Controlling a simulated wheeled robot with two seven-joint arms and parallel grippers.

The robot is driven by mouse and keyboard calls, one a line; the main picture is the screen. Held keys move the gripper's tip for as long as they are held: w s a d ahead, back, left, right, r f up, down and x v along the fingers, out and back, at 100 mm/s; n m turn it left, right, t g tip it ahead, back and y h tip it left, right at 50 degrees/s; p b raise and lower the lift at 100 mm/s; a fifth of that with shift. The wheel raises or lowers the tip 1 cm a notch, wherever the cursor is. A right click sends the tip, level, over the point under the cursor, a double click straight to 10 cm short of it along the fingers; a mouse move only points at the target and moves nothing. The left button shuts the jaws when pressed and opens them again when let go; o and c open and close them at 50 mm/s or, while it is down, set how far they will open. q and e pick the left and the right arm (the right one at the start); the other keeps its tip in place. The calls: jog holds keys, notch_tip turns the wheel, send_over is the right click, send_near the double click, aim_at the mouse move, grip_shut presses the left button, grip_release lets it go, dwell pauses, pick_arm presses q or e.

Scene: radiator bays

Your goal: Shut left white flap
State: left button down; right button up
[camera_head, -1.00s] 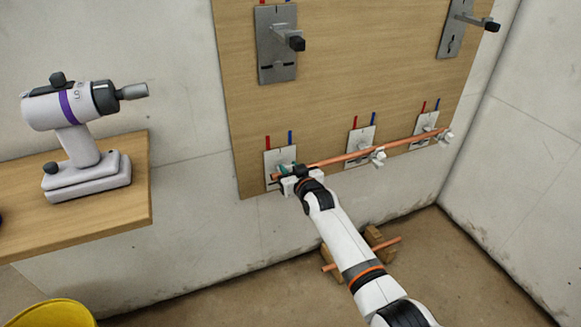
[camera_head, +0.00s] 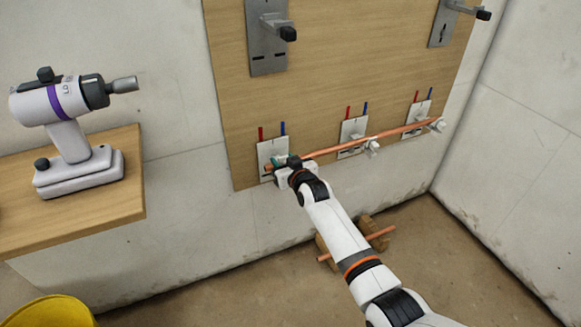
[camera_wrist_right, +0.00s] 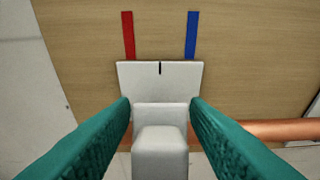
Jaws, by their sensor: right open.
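The left white flap (camera_wrist_right: 160,150) is a pale block between my right gripper's fingers in the wrist view, in front of a light plate (camera_wrist_right: 140,80) on the wooden board. I cannot tell how far it is shut. My right gripper (camera_wrist_right: 160,108) is open, with one green finger on each side of the flap. In the head view the right gripper (camera_head: 279,164) is at the leftmost lower plate (camera_head: 268,148) and hides most of the flap. The copper pipe (camera_head: 375,138) runs right from there. My left gripper is not in view.
Two more lower plates with white fittings (camera_head: 373,147) (camera_head: 437,125) hold the pipe along the wooden board (camera_head: 335,70). Metal brackets (camera_head: 268,50) stick out above. A power tool (camera_head: 65,130) stands on a shelf at left. A yellow bucket (camera_head: 50,311) is below.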

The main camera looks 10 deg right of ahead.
jog(key=p+v, duration=0.1)
jog(key=v, duration=0.1)
jog(key=shift+s+r, duration=0.2)
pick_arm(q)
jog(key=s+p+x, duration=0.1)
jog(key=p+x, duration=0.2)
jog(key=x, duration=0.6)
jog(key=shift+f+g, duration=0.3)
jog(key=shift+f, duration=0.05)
pick_arm(e)
jog(key=v, duration=0.9)
jog(key=shift+f, duration=0.15)
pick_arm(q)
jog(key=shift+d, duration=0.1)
pick_arm(e)
jog(key=shift+s+d, duration=0.1)
